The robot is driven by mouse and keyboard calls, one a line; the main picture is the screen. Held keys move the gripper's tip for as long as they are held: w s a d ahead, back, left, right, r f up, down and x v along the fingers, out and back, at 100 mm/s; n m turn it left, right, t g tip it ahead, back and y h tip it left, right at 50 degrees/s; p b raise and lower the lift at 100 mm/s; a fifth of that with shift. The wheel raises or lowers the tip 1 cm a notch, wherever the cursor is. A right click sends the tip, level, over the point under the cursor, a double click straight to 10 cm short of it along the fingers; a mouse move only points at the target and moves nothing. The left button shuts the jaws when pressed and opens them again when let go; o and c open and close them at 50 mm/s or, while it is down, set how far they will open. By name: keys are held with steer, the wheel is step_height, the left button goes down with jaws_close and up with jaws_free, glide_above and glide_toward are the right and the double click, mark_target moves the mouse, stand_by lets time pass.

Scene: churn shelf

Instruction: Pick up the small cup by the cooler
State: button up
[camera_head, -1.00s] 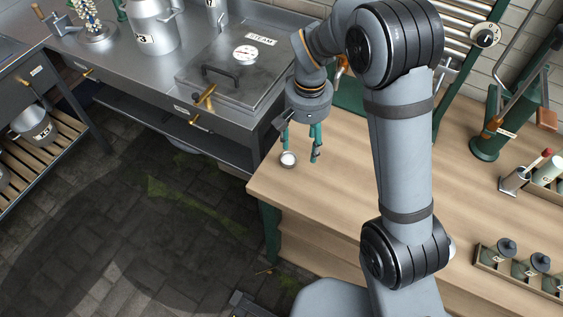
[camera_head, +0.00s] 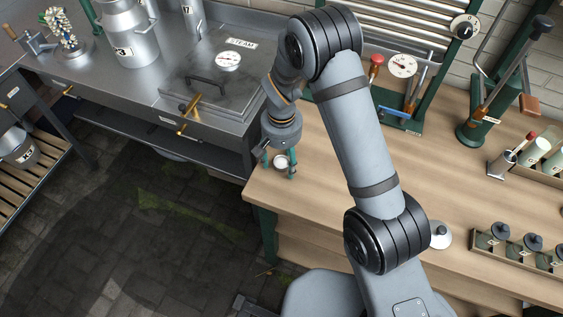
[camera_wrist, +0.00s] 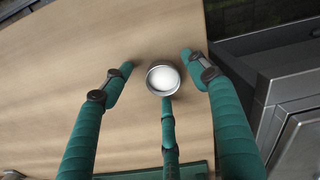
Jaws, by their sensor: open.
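The small cup (camera_head: 281,161) is a round metal cup with white contents, at the left corner of the wooden table (camera_head: 330,180), beside the steel unit with the STEAM lid (camera_head: 215,75). In the wrist view the cup (camera_wrist: 163,79) is seen from above. My gripper (camera_head: 281,170) is open, its green fingers pointing down around the cup. In the wrist view, my gripper (camera_wrist: 158,70) has one finger on each side of the cup and a third at its near side. The third fingertip looks very close to the rim; I cannot tell whether it touches.
A green press with a gauge (camera_head: 402,66) stands behind my arm. A rack of dark-lidded jars (camera_head: 505,240) and a small white-topped item (camera_head: 440,236) sit at the right. The table's left edge is close to the cup. The table's middle is mostly clear.

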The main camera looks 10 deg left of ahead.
steer(key=shift+c, duration=0.4)
steer(key=c, duration=1)
steer(key=shift+c, duration=0.2)
steer(key=shift+r, duration=0.15)
